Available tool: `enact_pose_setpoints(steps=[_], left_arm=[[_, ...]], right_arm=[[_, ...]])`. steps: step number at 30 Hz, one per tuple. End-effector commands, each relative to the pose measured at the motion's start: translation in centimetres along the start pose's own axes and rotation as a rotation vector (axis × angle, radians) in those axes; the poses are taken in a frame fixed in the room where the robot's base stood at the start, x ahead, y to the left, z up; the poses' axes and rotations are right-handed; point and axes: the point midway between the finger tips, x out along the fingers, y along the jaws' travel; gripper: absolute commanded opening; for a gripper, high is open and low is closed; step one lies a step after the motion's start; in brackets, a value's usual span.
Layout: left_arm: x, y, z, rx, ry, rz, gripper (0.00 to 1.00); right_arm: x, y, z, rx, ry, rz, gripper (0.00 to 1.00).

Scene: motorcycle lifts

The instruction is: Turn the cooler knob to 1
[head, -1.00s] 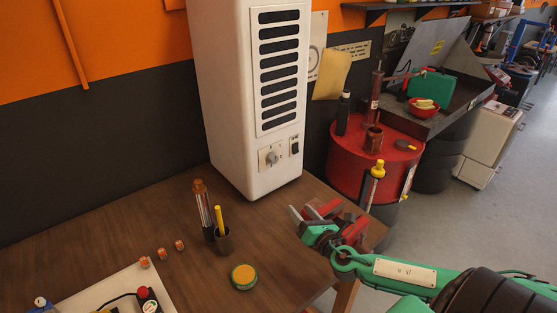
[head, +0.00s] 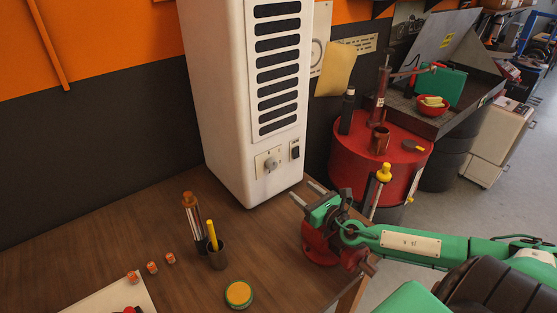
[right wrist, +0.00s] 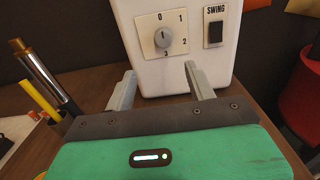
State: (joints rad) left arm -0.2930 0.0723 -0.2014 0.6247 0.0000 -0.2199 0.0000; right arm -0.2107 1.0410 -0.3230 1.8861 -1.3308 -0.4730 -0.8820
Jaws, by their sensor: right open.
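The white cooler (head: 240,110) stands on the wooden table, with dark slats up its front. Its grey round knob (head: 270,164) is low on the front, on a pale plate. In the right wrist view the knob (right wrist: 163,38) has the marks 0, 1, 2 and 3 around it; I cannot tell surely which mark it points to. My right gripper (head: 307,193) is open and empty, to the right of and below the knob in the head view. In the right wrist view its fingers (right wrist: 160,72) are spread below the knob, apart from it. My left gripper is not in view.
A SWING switch (right wrist: 216,31) is right of the knob. A red object (head: 318,248) is below my gripper. A red drum (head: 345,160) stands behind.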

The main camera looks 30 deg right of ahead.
Motion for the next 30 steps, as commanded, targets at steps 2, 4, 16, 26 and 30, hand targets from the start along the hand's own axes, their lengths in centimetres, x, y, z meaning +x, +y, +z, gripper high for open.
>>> enact_pose_setpoints(steps=[2, 4, 16, 26, 30], left_arm=[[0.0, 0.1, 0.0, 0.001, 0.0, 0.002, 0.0], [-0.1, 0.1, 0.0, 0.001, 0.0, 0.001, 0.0], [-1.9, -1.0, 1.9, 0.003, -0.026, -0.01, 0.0], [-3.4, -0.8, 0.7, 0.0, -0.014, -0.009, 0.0], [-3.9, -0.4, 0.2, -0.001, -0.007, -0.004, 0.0]], right_arm=[[0.0, 0.0, 0.0, 0.001, 0.0, 0.0, 0.55], [0.1, 0.0, 0.0, 0.001, 0.0, 0.0, 0.55], [3.8, -0.1, 0.4, 0.002, -0.003, -0.003, 0.55], [8.4, 0.0, 0.3, 0.003, -0.002, -0.002, 0.55], [10.4, 0.0, 0.3, 0.002, -0.002, -0.002, 0.55]])
